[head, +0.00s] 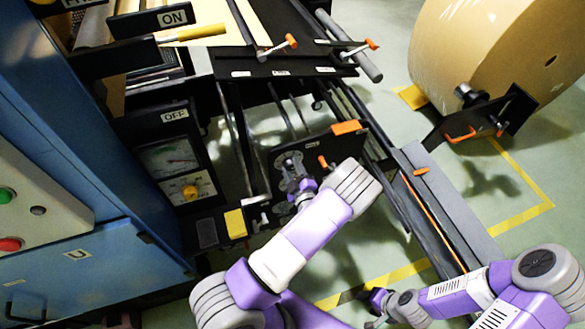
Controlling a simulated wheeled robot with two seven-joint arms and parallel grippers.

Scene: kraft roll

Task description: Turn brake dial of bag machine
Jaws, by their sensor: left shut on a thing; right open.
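A grey, lobed dial (289,162) sits on a black plate (318,143) of the bag machine, low in the middle of the head view. My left gripper (297,184) is at this dial and shut on it; the fingers and wrist hide part of it, so its turn angle cannot be read. My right gripper (375,308) is open and empty at the bottom, over the floor.
A big kraft roll (490,45) stands at the upper right. Orange-handled levers (290,41) and black rails (375,150) lie around the plate. A blue cabinet (75,170) with ON and OFF labels nearby fills the left. Green floor with yellow tape (525,215) is clear at right.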

